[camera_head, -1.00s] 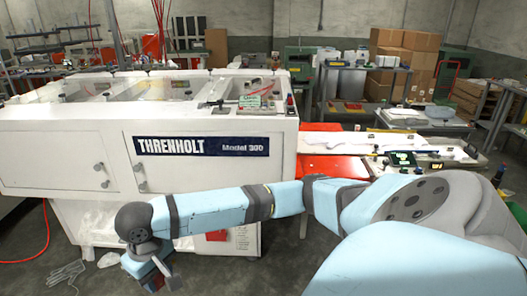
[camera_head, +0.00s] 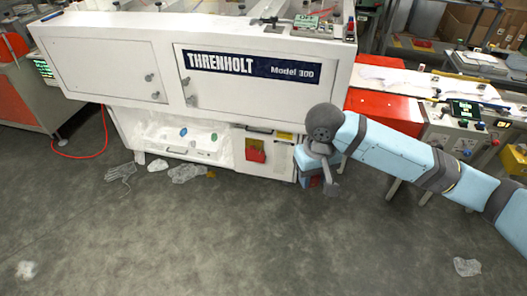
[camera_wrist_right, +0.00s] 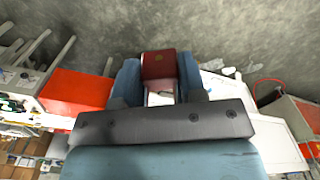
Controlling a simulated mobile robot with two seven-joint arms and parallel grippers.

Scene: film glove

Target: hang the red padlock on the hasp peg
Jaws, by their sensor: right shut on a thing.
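The red padlock (camera_wrist_right: 159,66) sits between the two blue fingers of my right gripper (camera_wrist_right: 159,82) in the right wrist view. The gripper is shut on it. In the head view, my right gripper (camera_head: 316,178) hangs low in front of the right end of the white machine, and only a little red shows at its fingers. I cannot make out the hasp peg. My left gripper is out of view.
The white Threnholt machine (camera_head: 110,62) overhangs its lower front, with an open bin (camera_head: 185,140) of small items. Gloves and scraps (camera_head: 187,173) lie on the floor below. A red-sided conveyor (camera_head: 384,107) stands right. The floor in front is mostly clear.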

